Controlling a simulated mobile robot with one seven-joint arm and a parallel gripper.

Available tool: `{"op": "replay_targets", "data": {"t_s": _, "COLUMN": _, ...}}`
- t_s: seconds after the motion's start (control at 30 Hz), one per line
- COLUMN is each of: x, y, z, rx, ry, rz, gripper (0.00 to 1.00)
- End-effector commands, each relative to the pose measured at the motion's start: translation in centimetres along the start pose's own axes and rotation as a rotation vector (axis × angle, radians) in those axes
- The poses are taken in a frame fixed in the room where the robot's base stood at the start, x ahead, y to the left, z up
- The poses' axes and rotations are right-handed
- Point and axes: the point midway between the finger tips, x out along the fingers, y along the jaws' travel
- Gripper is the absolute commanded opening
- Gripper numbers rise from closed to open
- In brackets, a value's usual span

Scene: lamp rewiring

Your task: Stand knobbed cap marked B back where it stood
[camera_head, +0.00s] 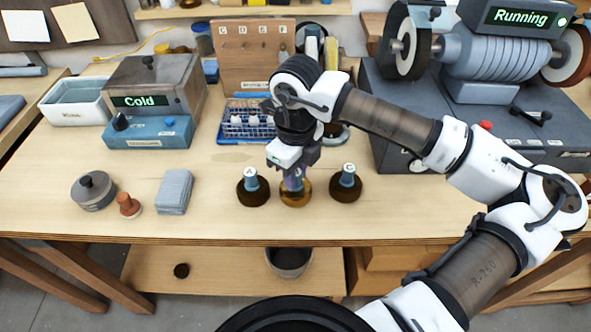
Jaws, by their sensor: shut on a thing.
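The three knobbed pieces stand in a row at the front middle of the bench. The left one (253,190) has a dark round base and a blue-grey knob marked A. The right one (346,185) looks the same and its mark reads like C. Between them is the middle knobbed cap (296,196), with a golden-brown base. My gripper (294,180) comes down on it from above and is shut on its knob. The gripper hides the knob's top, so no letter B shows. I cannot tell whether its base touches the bench.
A grey stack (174,192), a small brown stamp-like piece (128,205) and a lidded grey pot (94,190) lie to the left. A box reading "Cold" (150,100) stands behind. A grinder reading "Running" (480,60) fills the back right. The bench's front edge is close.

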Motion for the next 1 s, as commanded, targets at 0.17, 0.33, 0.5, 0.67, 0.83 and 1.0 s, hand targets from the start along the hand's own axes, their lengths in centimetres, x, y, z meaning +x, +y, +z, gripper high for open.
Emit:
{"op": "replay_targets", "data": {"t_s": 0.17, "x": 0.4, "y": 0.0, "z": 0.0, "rx": 0.000, "ry": 0.000, "rz": -0.001, "gripper": 0.00}}
{"op": "replay_targets", "data": {"t_s": 0.33, "x": 0.2, "y": 0.0, "z": 0.0, "rx": 0.000, "ry": 0.000, "rz": 0.000, "gripper": 0.45}}
{"op": "replay_targets", "data": {"t_s": 0.5, "x": 0.2, "y": 0.0, "z": 0.0, "rx": 0.000, "ry": 0.000, "rz": 0.000, "gripper": 0.45}}
{"op": "replay_targets", "data": {"t_s": 0.67, "x": 0.0, "y": 0.0, "z": 0.0, "rx": 0.000, "ry": 0.000, "rz": 0.000, "gripper": 0.45}}
{"op": "replay_targets", "data": {"t_s": 0.83, "x": -1.6, "y": -0.1, "z": 0.0, "rx": 0.001, "ry": 0.000, "rz": -0.005, "gripper": 0.45}}
{"op": "replay_targets", "data": {"t_s": 1.0, "x": -5.4, "y": -0.1, "z": 0.0, "rx": 0.002, "ry": 0.000, "rz": -0.005, "gripper": 0.45}}
